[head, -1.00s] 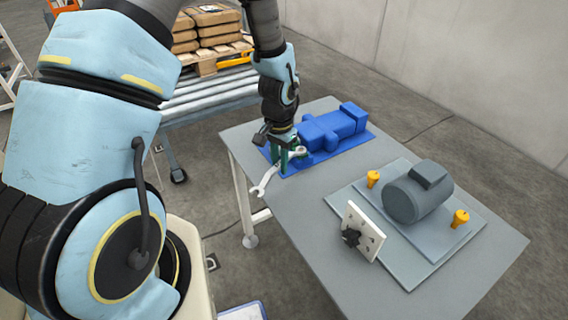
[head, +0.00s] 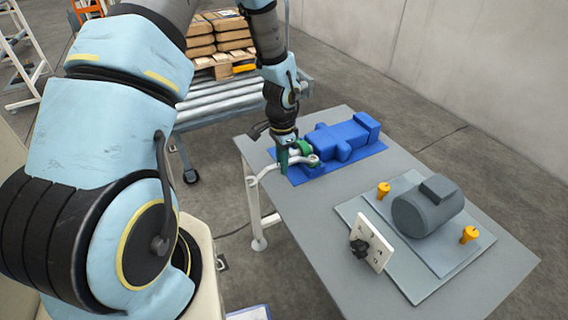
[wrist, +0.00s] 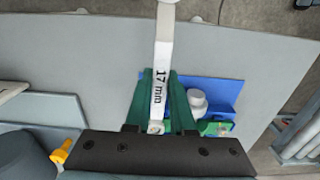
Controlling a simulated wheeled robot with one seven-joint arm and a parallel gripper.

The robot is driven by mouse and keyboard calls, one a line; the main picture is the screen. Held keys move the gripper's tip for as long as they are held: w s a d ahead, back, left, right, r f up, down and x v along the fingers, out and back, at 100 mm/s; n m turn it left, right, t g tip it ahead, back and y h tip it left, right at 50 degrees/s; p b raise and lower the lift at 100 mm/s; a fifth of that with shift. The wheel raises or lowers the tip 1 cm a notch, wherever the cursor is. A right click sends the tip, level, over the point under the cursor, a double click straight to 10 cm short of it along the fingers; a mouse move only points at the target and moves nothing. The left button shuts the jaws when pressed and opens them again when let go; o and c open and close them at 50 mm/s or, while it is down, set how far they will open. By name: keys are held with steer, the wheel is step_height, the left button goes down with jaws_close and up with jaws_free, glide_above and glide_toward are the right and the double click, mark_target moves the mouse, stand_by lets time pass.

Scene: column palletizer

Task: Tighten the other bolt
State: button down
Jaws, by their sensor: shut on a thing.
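My gripper (head: 284,160) has green fingers and is shut on a silver wrench (head: 268,172), held at the near-left end of the blue mat. The wrist view shows the wrench shaft (wrist: 160,85), marked "17 mm", between the fingers (wrist: 160,105). One orange bolt (head: 384,190) stands upright left of the grey motor (head: 428,207); a second orange bolt (head: 469,235) stands to its right. Both are on the motor's base plate (head: 440,262), well apart from the wrench. An orange bolt (wrist: 61,152) shows partly in the wrist view. I cannot tell how tight either is.
A blue device (head: 340,142) lies on a blue mat (head: 372,151) at the table's far end. A white panel with a black knob (head: 372,243) stands before the motor. The grey table (head: 330,225) is clear between mat and plate. A roller conveyor (head: 215,103) stands behind.

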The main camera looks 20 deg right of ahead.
steer(key=shift+r, duration=0.15)
steer(key=shift+r+p, duration=1.4)
steer(key=shift+r, duration=0.25)
step_height(320, 180, up, 5)
steer(key=p, duration=0.4)
